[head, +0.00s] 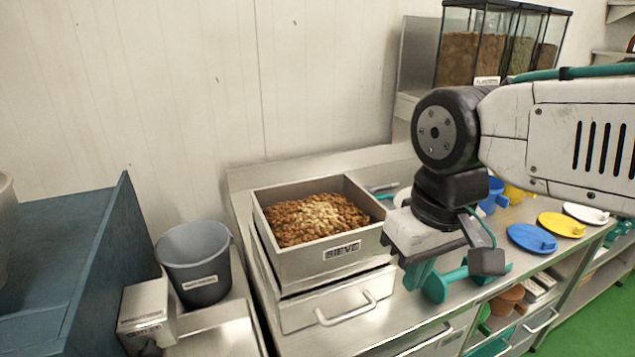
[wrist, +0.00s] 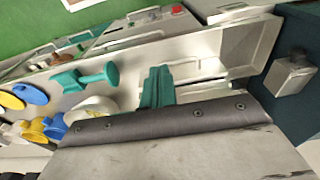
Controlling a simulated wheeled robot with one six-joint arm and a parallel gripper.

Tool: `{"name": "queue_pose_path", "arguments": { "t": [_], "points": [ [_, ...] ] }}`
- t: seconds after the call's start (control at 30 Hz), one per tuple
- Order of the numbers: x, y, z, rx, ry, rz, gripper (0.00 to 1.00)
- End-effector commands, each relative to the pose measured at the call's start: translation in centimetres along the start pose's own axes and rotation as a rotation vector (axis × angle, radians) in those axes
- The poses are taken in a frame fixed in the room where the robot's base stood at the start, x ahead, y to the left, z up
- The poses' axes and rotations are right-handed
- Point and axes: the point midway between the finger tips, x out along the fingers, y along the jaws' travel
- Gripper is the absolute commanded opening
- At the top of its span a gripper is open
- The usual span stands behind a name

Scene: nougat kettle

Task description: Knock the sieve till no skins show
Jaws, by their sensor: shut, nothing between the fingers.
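The sieve (head: 330,252) is a square metal box with a label on its front, standing on a metal drawer unit. It holds a heap of nuts (head: 312,218), brown around the edges and paler in the middle. Whether the brown pieces are loose skins or unpeeled nuts is hard to tell. My gripper (head: 418,273) is just right of the sieve's front right corner, pointing down, with teal fingers shut and empty. The fingers also show in the wrist view (wrist: 157,87). Contact with the sieve cannot be made out. My wrist hides part of the bench behind.
A grey labelled bucket (head: 198,268) and a small metal box (head: 146,312) stand left of the sieve. A teal dumbbell-shaped tool (head: 435,288) lies beside my gripper. Blue (head: 532,238) and yellow (head: 562,225) discs lie on the bench at right. A drawer handle (head: 346,311) juts out below the sieve.

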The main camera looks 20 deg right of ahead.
Motion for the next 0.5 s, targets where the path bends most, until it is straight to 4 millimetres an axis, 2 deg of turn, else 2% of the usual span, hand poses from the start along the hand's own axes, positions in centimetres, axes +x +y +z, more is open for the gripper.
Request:
{"name": "queue_pose_path", "arguments": {
  "t": [0.17,0.27,0.37,0.5],
  "points": [
    [0.5,0.4,-0.2,0.022,-0.026,0.003,0.0],
    [0.9,1.1,-1.0,0.053,-0.065,0.005,0.0],
    [0.9,2.1,-2.9,0.09,-0.106,0.009,0.0],
    [0.8,4.2,-6.5,0.111,-0.158,0.011,0.0]
  ]
}}
